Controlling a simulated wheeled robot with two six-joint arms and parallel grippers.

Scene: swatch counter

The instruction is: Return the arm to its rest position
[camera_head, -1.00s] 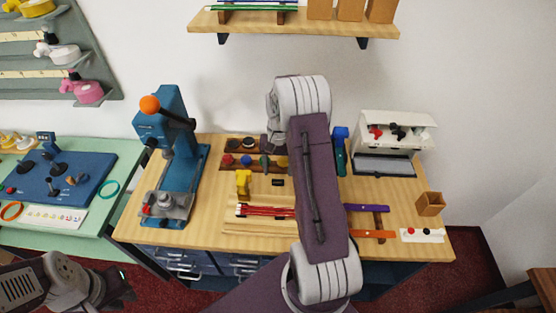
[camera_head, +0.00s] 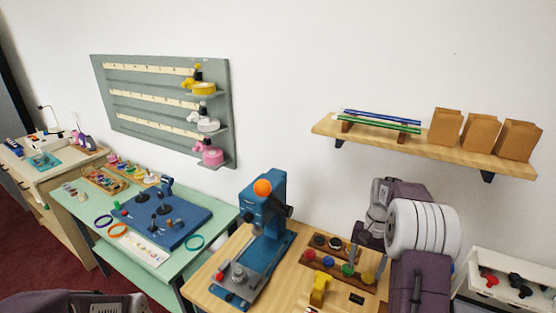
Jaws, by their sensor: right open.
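My right arm (camera_head: 424,230) comes up from the bottom right, purple with white ribbed joint covers, and folds toward the wall above the wooden bench (camera_head: 285,280). My right gripper (camera_head: 370,240) hangs at the arm's far end, grey, pointing down beside the bench's back part. It is open, and I see nothing in it. The arm hides part of the bench's right side. Only a purple and grey link of my left arm (camera_head: 75,303) shows at the bottom left; its gripper is out of view.
A blue press (camera_head: 262,240) with an orange knob stands left of my right gripper. Colored knobs (camera_head: 347,269) sit in a rack nearby. A wall shelf (camera_head: 400,145) with paper bags is above. A white box (camera_head: 510,275) is right. A green table (camera_head: 140,225) lies left.

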